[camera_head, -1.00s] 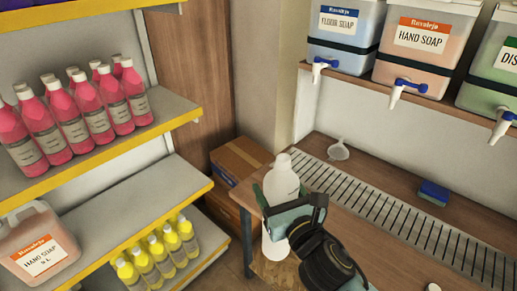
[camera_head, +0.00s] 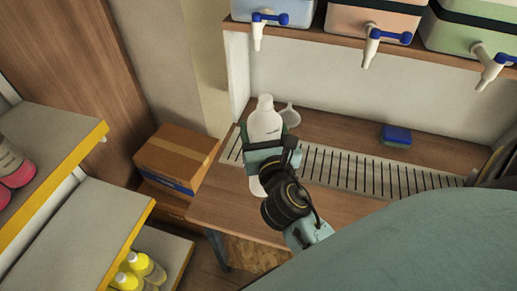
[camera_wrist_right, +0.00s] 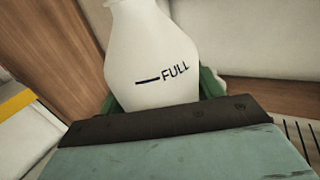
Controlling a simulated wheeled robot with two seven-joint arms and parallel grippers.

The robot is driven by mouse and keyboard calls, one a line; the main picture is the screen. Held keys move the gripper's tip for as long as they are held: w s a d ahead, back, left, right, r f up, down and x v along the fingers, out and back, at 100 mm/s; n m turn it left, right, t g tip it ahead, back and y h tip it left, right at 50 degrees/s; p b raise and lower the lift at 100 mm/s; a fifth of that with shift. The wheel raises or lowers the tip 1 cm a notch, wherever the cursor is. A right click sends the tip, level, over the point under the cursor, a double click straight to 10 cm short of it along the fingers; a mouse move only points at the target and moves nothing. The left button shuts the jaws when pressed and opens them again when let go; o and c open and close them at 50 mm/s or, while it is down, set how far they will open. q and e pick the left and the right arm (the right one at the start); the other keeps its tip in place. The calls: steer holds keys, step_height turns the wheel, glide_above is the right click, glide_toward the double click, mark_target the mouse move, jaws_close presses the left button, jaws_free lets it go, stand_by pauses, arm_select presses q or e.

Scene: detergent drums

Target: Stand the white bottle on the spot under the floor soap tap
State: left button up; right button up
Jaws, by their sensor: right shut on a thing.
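My right gripper (camera_head: 270,155) is shut around the middle of the white bottle (camera_head: 264,122). The bottle is close to upright, over the left end of the slotted drain strip (camera_head: 345,168); I cannot tell whether its base touches the bench. The right wrist view shows its shoulder and a "FULL" mark on the bottle (camera_wrist_right: 150,60), between the jaws. The floor soap tap (camera_head: 258,32), white with a blue handle, hangs from the leftmost, bluish drum (camera_head: 285,10), above the bottle in the picture. The spot itself is not distinguishable. My left gripper is not in view.
A clear funnel (camera_head: 290,116) lies just right of the bottle. A blue sponge (camera_head: 396,136) sits further right on the wooden bench (camera_head: 225,203). Two other taps (camera_head: 372,45) hang to the right. A cardboard box (camera_head: 175,155) and shelves (camera_head: 75,235) stand left.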

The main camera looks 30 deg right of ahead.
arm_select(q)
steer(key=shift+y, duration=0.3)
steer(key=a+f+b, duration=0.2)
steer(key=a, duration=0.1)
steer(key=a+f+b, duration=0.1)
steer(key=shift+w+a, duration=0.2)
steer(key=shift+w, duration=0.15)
arm_select(e)
steer(key=w+d+f, duration=0.2)
steer(key=w+d, duration=0.2)
steer(key=w, duration=0.4)
steer(key=w+d+f+h, duration=0.1)
steer(key=w+d, duration=0.3)
steer(key=w, duration=0.4)
steer(key=shift+d+f, duration=0.2)
steer(key=shift+f, duration=0.5)
steer(key=o, duration=0.8)
steer(key=shift+f, duration=0.1)
steer(key=o, duration=0.4)
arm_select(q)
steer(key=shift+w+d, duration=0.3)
